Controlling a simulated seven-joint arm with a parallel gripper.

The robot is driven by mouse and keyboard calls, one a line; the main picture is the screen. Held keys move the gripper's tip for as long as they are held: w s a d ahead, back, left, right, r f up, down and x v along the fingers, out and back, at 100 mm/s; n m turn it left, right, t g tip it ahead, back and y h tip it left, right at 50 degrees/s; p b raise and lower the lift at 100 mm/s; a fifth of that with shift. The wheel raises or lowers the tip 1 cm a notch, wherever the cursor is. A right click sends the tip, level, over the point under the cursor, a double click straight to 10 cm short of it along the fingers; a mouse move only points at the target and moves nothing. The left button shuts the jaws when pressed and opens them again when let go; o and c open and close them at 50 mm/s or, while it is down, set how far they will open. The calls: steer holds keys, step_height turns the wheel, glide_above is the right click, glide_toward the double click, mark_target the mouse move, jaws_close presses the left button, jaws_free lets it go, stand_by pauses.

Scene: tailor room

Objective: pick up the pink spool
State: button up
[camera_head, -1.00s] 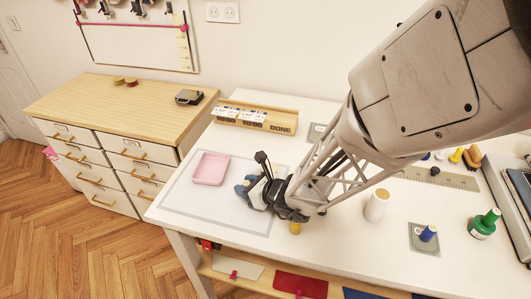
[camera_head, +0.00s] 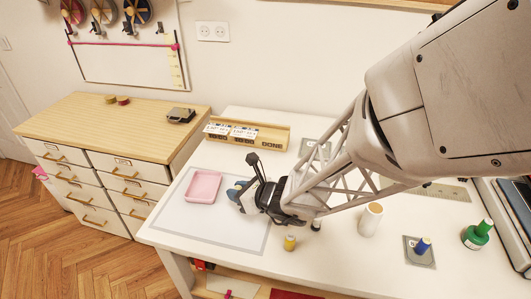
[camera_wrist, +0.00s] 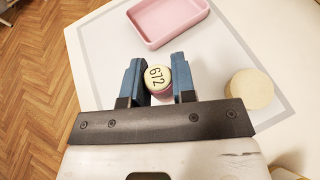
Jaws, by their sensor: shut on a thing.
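My gripper (camera_head: 236,192) is over the front left of the white table, right of the pink tray (camera_head: 203,187). In the wrist view its two blue fingers (camera_wrist: 158,76) are closed on the sides of the pink spool (camera_wrist: 161,94). The spool's round cream top, marked 672, faces the camera, and a little pink side shows below it. In the head view the fingers and wrist mostly hide the spool. I cannot tell whether its base touches the table. The pink tray also shows beyond the fingers in the wrist view (camera_wrist: 168,18).
A yellow spool (camera_head: 290,243) stands right of my gripper, near the front edge. A cream spool (camera_head: 370,220), a blue spool (camera_head: 423,246) and a green spool (camera_head: 478,233) stand further right. A wooden rack (camera_head: 247,135) is at the back. The grey-bordered mat (camera_head: 215,228) is clear in front.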

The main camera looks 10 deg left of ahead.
steer(key=shift+r, duration=2.5)
